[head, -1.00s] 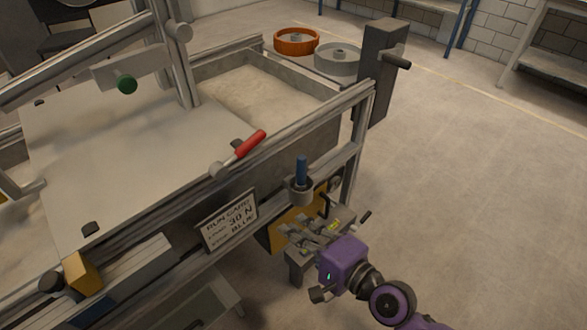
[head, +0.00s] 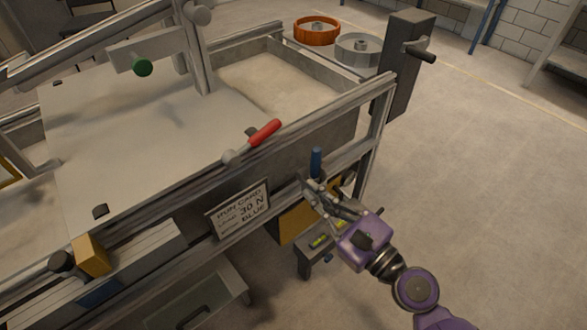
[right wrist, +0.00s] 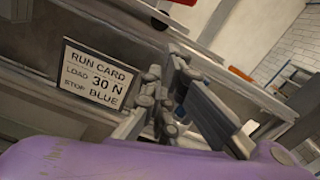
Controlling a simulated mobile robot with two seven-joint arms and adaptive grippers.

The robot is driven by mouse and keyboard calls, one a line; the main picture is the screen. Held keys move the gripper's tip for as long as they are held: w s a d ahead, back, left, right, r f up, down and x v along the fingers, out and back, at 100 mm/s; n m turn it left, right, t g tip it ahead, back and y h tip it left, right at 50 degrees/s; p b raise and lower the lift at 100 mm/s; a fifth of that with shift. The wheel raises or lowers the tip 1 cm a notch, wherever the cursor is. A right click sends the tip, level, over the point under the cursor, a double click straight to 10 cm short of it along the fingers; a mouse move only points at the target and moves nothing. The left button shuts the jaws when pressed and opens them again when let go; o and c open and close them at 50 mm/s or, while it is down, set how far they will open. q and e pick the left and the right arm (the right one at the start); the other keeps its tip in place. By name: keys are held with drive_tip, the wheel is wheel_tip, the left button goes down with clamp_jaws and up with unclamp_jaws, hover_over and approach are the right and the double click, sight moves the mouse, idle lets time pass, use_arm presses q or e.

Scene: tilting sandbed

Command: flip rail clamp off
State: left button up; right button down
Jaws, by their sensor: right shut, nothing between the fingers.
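The rail clamp, a lever with a red handle (head: 265,132) and a grey pivot end (head: 232,157), lies along the top rail at the front of the sandbed. A bit of red at the top edge of the right wrist view (right wrist: 186,2) is probably its handle. My right gripper (head: 309,188) is shut and empty. It is below and to the right of the clamp in the head view, apart from it, and beside the blue handle on the frame's side. Its fingers also show in the right wrist view (right wrist: 172,72). My left gripper is not in view.
A blue handle (head: 316,160) stands upright close to my right fingers. A run card (head: 239,209) hangs on the lower rail. A small grey stand (head: 318,247) is under my right gripper. A grey post (head: 403,65) rises at the frame's right corner. Open floor lies right.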

sight(255, 141)
drive_tip(key=w+a+r+p, duration=0.4)
drive_tip(key=w+a, duration=0.3)
drive_tip(key=shift+w+r+p, duration=0.15)
drive_tip(key=shift+w+p, duration=0.15)
drive_tip(key=shift+w+r, duration=0.15)
drive_tip(key=shift+w, duration=0.05)
drive_tip(key=shift+d+r+n, duration=0.1)
drive_tip(key=shift+r+n, duration=0.2)
drive_tip(key=shift+n, duration=0.3)
